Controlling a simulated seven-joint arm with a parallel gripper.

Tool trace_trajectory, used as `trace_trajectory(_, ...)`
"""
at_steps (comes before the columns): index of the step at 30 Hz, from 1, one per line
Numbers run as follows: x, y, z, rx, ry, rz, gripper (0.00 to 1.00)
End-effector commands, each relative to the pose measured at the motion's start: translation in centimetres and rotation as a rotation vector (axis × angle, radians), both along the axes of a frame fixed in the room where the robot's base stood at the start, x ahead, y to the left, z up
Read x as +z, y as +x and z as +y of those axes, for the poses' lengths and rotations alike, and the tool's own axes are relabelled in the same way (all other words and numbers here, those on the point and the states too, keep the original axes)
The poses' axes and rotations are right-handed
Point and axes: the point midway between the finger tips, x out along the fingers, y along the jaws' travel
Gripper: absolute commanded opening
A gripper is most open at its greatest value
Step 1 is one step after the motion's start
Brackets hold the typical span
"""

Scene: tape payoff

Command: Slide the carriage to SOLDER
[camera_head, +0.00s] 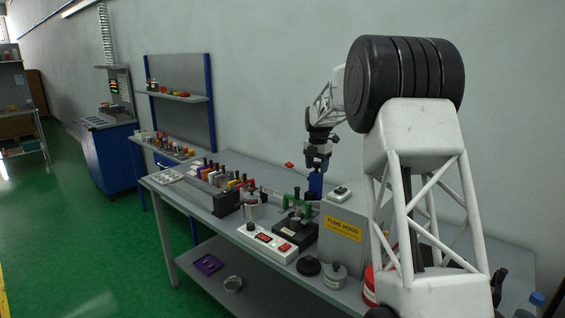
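My gripper (317,168) points down over the far side of the grey workbench (185,205), right of its middle. A blue upright piece (315,185) is directly below it. I cannot tell whether the fingers touch or hold this piece, or whether it is the carriage. A dark fixture with green parts (296,222) stands just in front of it. No SOLDER marking is readable, and no carriage can be told for sure at this size. My arm and the grey box hide part of the bench at the right.
A grey box with a yellow FUME HOOD label (343,230) stands close right of the gripper. A white control box (267,242) with a red display lies at the front edge. A rack of coloured items (215,178) runs along the left. A metal can (251,210) stands between.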

Motion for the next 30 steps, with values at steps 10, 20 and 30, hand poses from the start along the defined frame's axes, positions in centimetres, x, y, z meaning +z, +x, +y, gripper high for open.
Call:
trace_trajectory(10,0.6,0.0,0.0,0.000,0.000,0.000,0.57)
trace_trajectory(20,2.3,0.0,0.0,0.000,0.000,0.000,0.57)
trace_trajectory(30,4.3,0.0,0.0,0.000,0.000,0.000,0.57)
